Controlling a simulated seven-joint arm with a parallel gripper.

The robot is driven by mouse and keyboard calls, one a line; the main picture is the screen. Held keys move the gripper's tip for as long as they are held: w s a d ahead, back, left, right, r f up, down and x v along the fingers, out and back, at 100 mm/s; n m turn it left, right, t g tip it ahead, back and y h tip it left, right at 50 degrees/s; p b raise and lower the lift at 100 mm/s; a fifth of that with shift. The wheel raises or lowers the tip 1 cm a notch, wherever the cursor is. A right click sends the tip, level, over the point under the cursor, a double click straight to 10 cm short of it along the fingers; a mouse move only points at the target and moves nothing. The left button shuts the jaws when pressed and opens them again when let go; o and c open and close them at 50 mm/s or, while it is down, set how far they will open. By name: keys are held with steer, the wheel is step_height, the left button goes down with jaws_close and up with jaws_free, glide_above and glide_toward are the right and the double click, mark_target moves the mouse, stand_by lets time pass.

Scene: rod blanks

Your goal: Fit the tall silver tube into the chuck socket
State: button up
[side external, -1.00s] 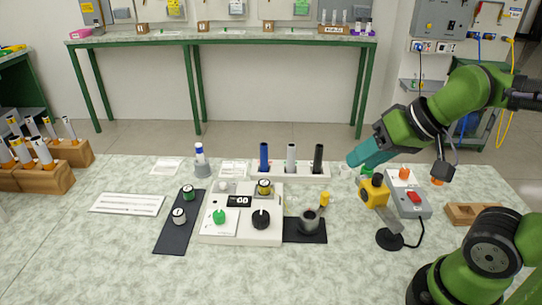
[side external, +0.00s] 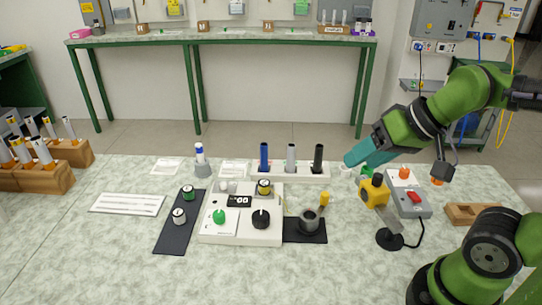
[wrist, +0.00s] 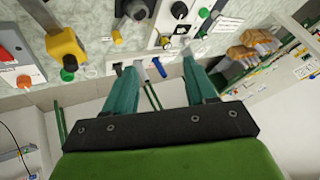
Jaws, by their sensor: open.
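The tall silver tube (side external: 291,158) stands upright in a white rack (side external: 278,174), between a blue tube (side external: 264,157) and a black tube (side external: 318,158). The chuck socket (side external: 309,223) is a grey round holder on a black mat (side external: 289,237), in front of the rack, with a yellow-knobbed handle beside it. It also shows at the top of the wrist view (wrist: 136,9). My gripper (side external: 348,161) is open and empty, its teal fingers tilted, to the right of the black tube and apart from it. In the wrist view, the tubes appear small between and near the fingertips (wrist: 158,63).
A yellow device on a black stand (side external: 375,192) and a grey switch box (side external: 408,198) with a red switch stand below my gripper. A white control panel (side external: 240,225) with knobs lies left of the chuck. The front of the table is clear.

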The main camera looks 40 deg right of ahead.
steer(key=x, duration=0.2)
steer(key=n+g+h, duration=0.2)
steer(key=g, duration=0.4)
glide_toward(292, 144)
steer(key=f, duration=0.6)
steer(key=w+f, duration=0.1)
steer(key=f, duration=0.2)
steer(key=shift+a+f, duration=0.2)
steer(key=shift+f, duration=2.55)
